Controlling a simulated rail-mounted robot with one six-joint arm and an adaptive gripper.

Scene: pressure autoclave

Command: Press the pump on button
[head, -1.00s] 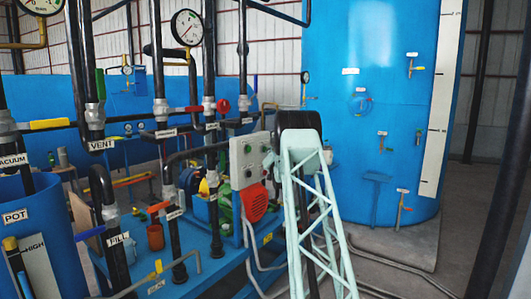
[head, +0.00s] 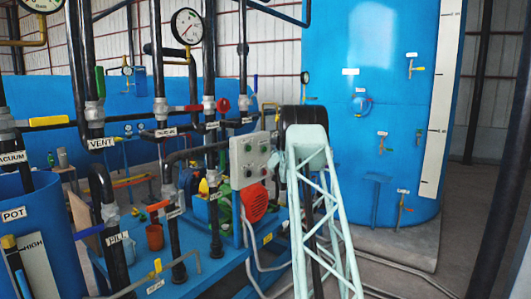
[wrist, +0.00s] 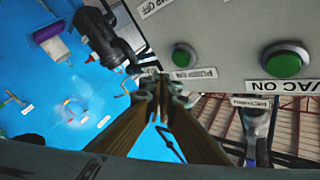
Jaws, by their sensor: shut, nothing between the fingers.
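The grey control box (head: 249,160) stands among the pipes in the head view, left of my arm. In the wrist view its face (wrist: 225,35) fills the upper right. The green pump on button (wrist: 183,55) is there, with the PUMP ON label (wrist: 194,73) just below it. My gripper (wrist: 161,84) is shut and empty. Its tips are just left of and below the label in the picture, off the button; I cannot tell whether they touch the box.
A second green button (wrist: 284,59) sits to the right above the VAC ON label (wrist: 282,87). A PUMP OFF label shows at the top edge. Dark pipes (head: 217,220) and a red motor cover (head: 254,202) crowd around the box. A large blue tank (head: 380,110) stands at the right.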

